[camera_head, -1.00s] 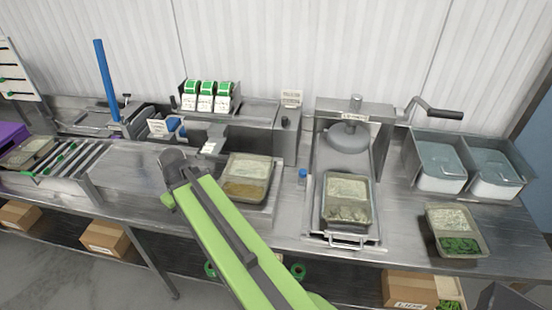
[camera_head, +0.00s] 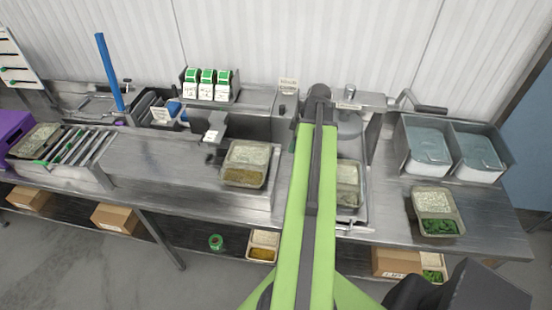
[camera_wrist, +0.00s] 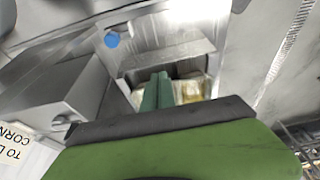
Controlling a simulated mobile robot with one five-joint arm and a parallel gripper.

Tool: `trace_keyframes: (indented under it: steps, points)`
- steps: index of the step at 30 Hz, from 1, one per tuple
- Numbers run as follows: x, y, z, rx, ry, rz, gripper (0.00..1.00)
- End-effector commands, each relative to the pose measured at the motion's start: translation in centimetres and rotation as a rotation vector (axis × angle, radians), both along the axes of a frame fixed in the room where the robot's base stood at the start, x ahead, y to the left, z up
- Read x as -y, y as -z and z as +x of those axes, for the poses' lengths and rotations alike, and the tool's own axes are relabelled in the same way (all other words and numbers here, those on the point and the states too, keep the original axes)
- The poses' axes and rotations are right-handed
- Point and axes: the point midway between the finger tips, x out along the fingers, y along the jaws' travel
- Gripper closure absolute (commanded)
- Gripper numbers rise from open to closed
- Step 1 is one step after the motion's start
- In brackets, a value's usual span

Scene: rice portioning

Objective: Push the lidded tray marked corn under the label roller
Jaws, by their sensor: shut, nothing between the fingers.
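Several trays are in view, and no corn marking is readable on any of them. Another tray (camera_head: 348,183) sits in the press at centre right, partly behind my arm. In the head view my arm reaches over the press side and hides my gripper. In the wrist view my gripper (camera_wrist: 163,76) is shut and empty, in front of a tray with yellow-brown contents (camera_wrist: 190,91); contact cannot be told.
A tray with green contents (camera_head: 436,212) stands on the right counter, before two steel bins (camera_head: 428,152). A roller rack (camera_head: 75,150) is at left. A blue cap (camera_wrist: 112,39) and a sign reading CORN (camera_wrist: 20,145) show in the wrist view. Counter left of the label machine is clear.

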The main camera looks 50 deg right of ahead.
Motion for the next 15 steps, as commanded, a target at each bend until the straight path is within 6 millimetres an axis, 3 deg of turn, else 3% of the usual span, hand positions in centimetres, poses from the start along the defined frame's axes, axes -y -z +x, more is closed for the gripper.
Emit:
trace_keyframes:
  steps: [5, 15]
  points:
    - [-0.4, 2.6, 0.5, -0.001, -0.002, -0.001, 1.00]
    - [-1.5, 9.9, 2.4, -0.002, -0.002, -0.001, 1.00]
